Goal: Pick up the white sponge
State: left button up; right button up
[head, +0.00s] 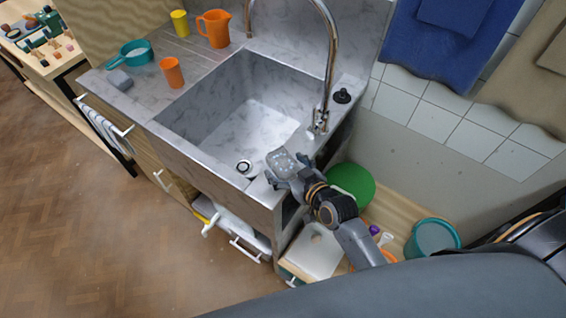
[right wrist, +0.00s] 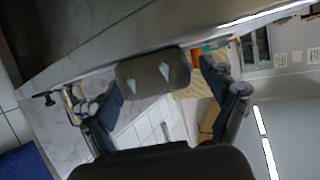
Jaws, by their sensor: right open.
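A pale, mottled grey-white block, which looks like the white sponge (head: 282,161), is at the front right rim of the sink. My right gripper (head: 286,174) is at it, with its fingers open on either side. In the right wrist view the block (right wrist: 153,77) looks grey-brown in shade, with two light patches, and lies between the spread fingers of my right gripper (right wrist: 162,92). I cannot tell whether a finger touches it or what it rests on. My left gripper is not in view.
The sink (head: 245,118) has a tall tap (head: 326,75). An orange jug (head: 214,29), orange cup (head: 172,72), yellow cup (head: 180,23), teal pan (head: 135,53) and grey-blue block (head: 119,80) stand on the left counter. A green round item (head: 351,184) and teal bucket (head: 432,238) are right.

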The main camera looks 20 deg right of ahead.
jog(key=shift+x, duration=0.85)
jog(key=shift+r, duration=0.1)
jog(key=c, duration=1)
jog(key=shift+r, duration=0.1)
